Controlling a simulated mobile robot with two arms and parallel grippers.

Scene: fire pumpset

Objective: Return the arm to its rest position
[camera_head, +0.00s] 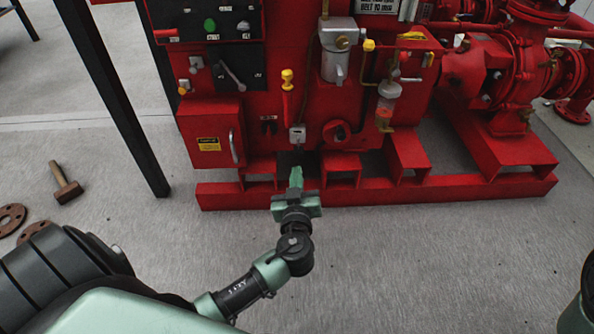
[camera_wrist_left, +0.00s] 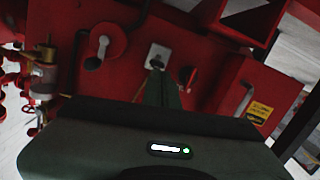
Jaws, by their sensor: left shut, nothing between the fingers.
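My left gripper (camera_head: 296,176) is shut and empty in the head view, its green fingers together in front of the lower part of the red pumpset (camera_head: 300,95). In the left wrist view my left gripper (camera_wrist_left: 160,72) shows its fingers closed, pointing at a small grey switch plate (camera_wrist_left: 157,55) on the red panel. I cannot tell whether the tips touch the plate. The same plate (camera_head: 297,134) shows just above the fingertips in the head view. My left arm reaches forward from the bottom left. My right gripper is not in view.
The red base rail (camera_head: 450,190) runs along the floor in front of the pumpset. A dark post (camera_head: 118,95) stands at left. A hammer (camera_head: 64,183) and rusty flanges (camera_head: 12,218) lie on the left floor. The grey floor (camera_head: 430,265) at right is clear.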

